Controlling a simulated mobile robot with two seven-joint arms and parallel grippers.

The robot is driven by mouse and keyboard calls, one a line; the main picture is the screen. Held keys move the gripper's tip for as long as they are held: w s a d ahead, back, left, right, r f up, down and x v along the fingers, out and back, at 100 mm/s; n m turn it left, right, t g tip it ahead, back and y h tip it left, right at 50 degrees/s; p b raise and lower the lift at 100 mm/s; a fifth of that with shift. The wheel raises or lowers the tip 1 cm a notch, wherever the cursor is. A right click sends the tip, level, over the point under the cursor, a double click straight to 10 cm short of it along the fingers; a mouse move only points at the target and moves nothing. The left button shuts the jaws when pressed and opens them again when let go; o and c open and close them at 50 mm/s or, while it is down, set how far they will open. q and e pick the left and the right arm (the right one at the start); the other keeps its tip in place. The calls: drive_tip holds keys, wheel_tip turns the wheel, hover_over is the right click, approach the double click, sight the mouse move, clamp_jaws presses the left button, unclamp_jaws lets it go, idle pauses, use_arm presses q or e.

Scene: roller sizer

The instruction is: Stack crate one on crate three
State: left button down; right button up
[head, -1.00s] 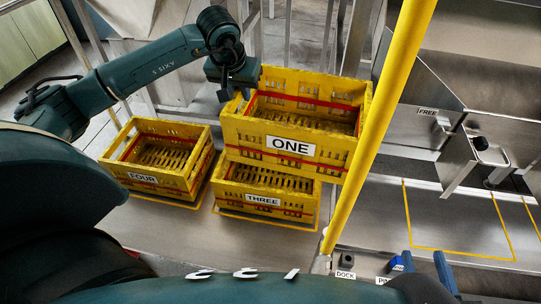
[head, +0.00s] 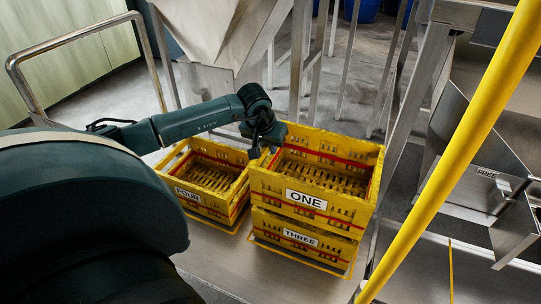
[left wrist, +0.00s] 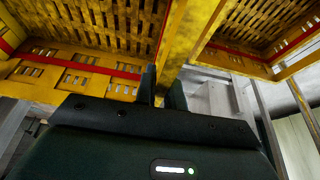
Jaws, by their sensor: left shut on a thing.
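Yellow crate one (head: 345,219), with a red band and a ONE label, sits level right above yellow crate three (head: 335,252) in the head view. Their walls line up closely and no clear gap shows between them. Crate one hides the inside of crate three. My left gripper (head: 258,150) is shut on the left wall of crate one, near its top rim. In the left wrist view the gripper's fingers (left wrist: 166,92) stand on either side of a yellow crate wall. My right gripper is out of view.
Yellow crate four (head: 216,207) stands empty close to the left of the stack. A yellow post (head: 455,155) slants up at the right. A metal frame and hopper (head: 215,35) stand behind, and a handrail (head: 75,45) at the far left.

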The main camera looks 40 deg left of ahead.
use_arm(q)
wheel_tip(320, 180, down, 2)
drive_tip(key=shift+f, duration=0.25)
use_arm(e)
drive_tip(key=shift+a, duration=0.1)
use_arm(q)
drive_tip(key=shift+f+b, duration=0.15)
drive_tip(key=shift+b, duration=0.2)
drive_tip(key=c, duration=1.5)
unclamp_jaws()
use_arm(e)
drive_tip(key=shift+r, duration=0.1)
use_arm(q)
drive_tip(key=shift+r+p, duration=0.35)
drive_tip(key=shift+r, duration=0.05)
drive_tip(key=p+v, duration=0.2)
drive_tip(key=v, duration=0.9)
drive_tip(key=shift+s+r+p, duration=0.2)
drive_tip(key=shift+r+p, duration=0.05)
drive_tip(key=shift+p, duration=0.05)
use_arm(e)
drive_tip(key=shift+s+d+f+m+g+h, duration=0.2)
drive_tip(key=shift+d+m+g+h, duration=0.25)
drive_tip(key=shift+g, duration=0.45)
